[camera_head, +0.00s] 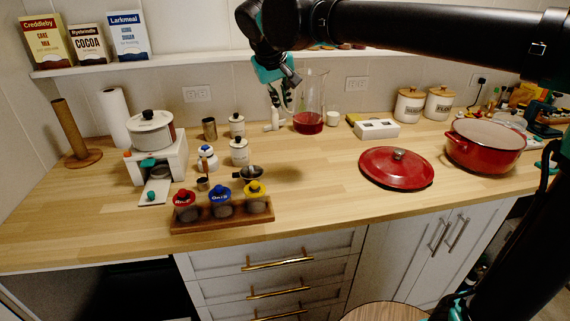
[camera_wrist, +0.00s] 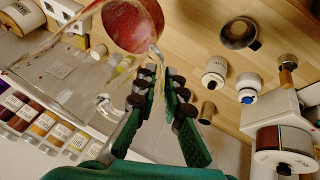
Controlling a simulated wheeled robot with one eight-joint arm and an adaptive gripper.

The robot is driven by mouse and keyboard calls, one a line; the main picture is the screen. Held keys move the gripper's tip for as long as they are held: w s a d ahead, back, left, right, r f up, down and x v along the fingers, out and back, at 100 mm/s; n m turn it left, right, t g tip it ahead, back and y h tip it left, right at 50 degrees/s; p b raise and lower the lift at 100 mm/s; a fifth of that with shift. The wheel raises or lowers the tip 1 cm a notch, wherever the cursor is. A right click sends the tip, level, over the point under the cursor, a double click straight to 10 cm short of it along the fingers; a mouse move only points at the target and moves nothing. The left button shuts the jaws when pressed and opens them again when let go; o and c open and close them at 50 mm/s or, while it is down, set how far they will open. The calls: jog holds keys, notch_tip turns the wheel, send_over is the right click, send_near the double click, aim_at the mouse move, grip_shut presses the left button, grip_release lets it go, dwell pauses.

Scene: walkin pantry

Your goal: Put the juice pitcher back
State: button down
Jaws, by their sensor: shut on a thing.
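The juice pitcher (camera_head: 309,121) is clear, with red juice in its bottom, at the back of the wooden counter near the wall. It looks upright; I cannot tell for sure whether its base touches the counter. My gripper (camera_head: 287,101) is at the pitcher's left side, pointing down. In the wrist view, the pitcher (camera_wrist: 130,27) fills the upper left, and its clear handle runs down toward my fingertips (camera_wrist: 161,88). My gripper is shut on the handle; the exact contact is hard to see through the clear material.
A red lid (camera_head: 397,168) and red pot (camera_head: 485,146) are further right. Canisters (camera_head: 239,151) stand to the left. A wall shelf (camera_head: 180,61) runs above. The counter's middle front is clear.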

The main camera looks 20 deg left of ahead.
notch_tip(320, 180, down, 17)
jog(key=shift+f, duration=0.1)
dwell(0.4)
jog(key=c, duration=2)
grip_release()
jog(key=o, duration=0.4)
jog(key=v, duration=1.2)
jog(key=shift+w+d, duration=0.1)
